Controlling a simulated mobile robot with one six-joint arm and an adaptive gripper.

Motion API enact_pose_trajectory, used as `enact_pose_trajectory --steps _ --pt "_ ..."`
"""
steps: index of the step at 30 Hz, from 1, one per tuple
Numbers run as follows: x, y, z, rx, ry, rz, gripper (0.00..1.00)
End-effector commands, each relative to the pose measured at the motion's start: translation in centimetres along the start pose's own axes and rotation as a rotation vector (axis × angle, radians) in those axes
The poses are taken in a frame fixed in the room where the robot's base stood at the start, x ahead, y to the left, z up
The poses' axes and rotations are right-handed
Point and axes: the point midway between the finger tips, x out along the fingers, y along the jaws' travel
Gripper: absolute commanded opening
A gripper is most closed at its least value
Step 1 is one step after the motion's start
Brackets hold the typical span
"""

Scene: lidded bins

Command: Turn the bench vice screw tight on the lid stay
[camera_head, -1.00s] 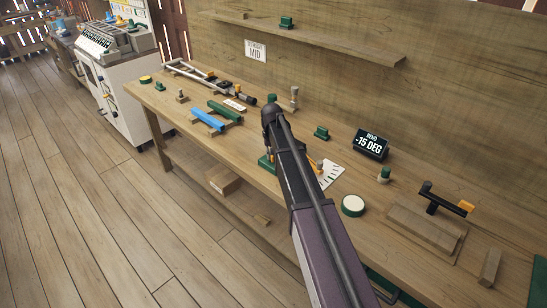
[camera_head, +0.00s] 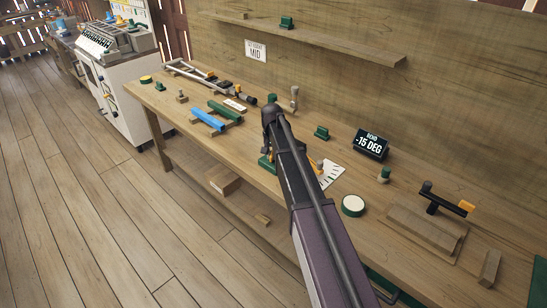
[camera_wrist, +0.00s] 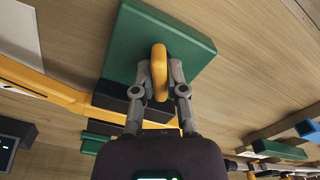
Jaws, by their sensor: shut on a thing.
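In the wrist view my gripper (camera_wrist: 160,76) is shut on a yellow handle (camera_wrist: 159,60), with one finger on each side of it. The handle stands in front of the green body of the bench vice (camera_wrist: 185,40). A dark jaw block (camera_wrist: 112,97) lies beside the green body. A yellow bar (camera_wrist: 75,100), which looks like the lid stay, runs from the left edge past the dark blocks. I cannot tell how firmly the jaws press on it. In the head view my arm covers the gripper and most of the green vice (camera_head: 266,163).
A white marked card (camera_head: 331,174) lies right of the vice. A sign reading "SEND -15 DEG" (camera_head: 371,144) stands behind. A blue bar (camera_head: 208,119) and a green bar (camera_head: 224,113) lie to the left. A round white-topped green disc (camera_head: 353,205) sits to the right.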

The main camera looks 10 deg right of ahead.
Motion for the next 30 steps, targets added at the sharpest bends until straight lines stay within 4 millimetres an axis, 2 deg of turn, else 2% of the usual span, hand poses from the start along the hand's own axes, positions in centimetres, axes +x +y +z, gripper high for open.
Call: enact_pose_trajectory --steps 13,24,30 --pt "0.00 0.13 -0.19 0.034 0.004 0.002 0.00" --pt "0.00 0.17 -0.20 0.285 0.004 0.001 0.00" --pt "0.00 0.18 -0.21 0.355 0.004 0.001 0.00"
